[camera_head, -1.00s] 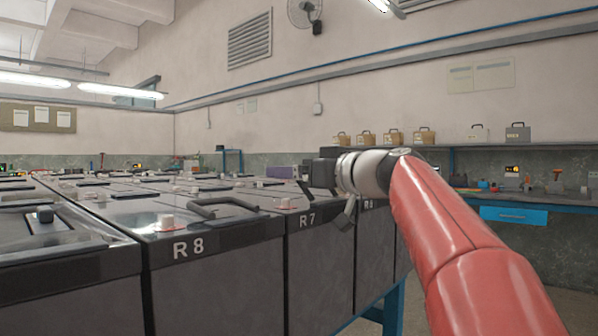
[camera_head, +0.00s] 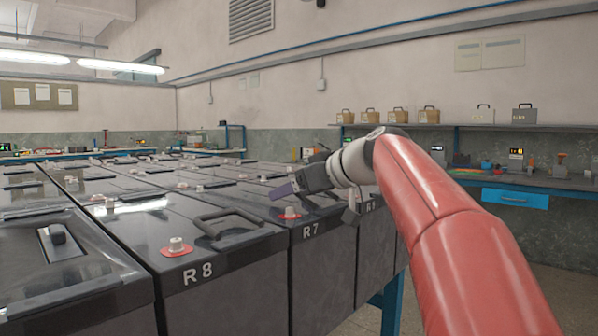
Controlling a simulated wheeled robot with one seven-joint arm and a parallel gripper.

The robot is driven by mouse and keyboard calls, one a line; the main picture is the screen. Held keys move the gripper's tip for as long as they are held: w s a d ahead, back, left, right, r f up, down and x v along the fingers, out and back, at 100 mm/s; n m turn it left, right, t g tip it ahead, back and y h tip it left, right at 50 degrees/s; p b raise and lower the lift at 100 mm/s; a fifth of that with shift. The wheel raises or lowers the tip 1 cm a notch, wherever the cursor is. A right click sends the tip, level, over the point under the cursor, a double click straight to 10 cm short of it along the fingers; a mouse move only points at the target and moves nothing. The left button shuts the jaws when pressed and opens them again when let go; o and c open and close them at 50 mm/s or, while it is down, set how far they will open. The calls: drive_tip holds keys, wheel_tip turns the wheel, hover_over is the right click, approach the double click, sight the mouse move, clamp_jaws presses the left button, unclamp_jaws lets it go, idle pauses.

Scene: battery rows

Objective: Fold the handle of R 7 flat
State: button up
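The battery R 7 (camera_head: 322,275) is a dark grey block with a white label on its front edge. It stands right of R 8 (camera_head: 225,300). A pale terminal on a red base (camera_head: 290,214) sits on its top near the front. I cannot make out R 7's handle; my gripper and wrist cover part of that top. My gripper (camera_head: 290,189) is low over the top of R 7, pointing left, with a purplish face toward its tip. Its finger gap does not show. A black loop handle (camera_head: 228,220) lies low over R 8's top, beside R 7.
Rows of similar batteries fill the left and back. Another terminal (camera_head: 176,246) stands on R 8. A workbench with a blue drawer (camera_head: 515,198) runs along the right wall, under a shelf of boxes (camera_head: 396,115). Open floor shows at lower right.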

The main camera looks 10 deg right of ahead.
drive_tip(key=o, duration=1)
drive_tip(key=v, duration=0.7)
drive_tip(key=shift+s+d+r, duration=0.1)
drive_tip(key=shift+s+d, duration=0.1)
drive_tip(key=shift+s, duration=0.15)
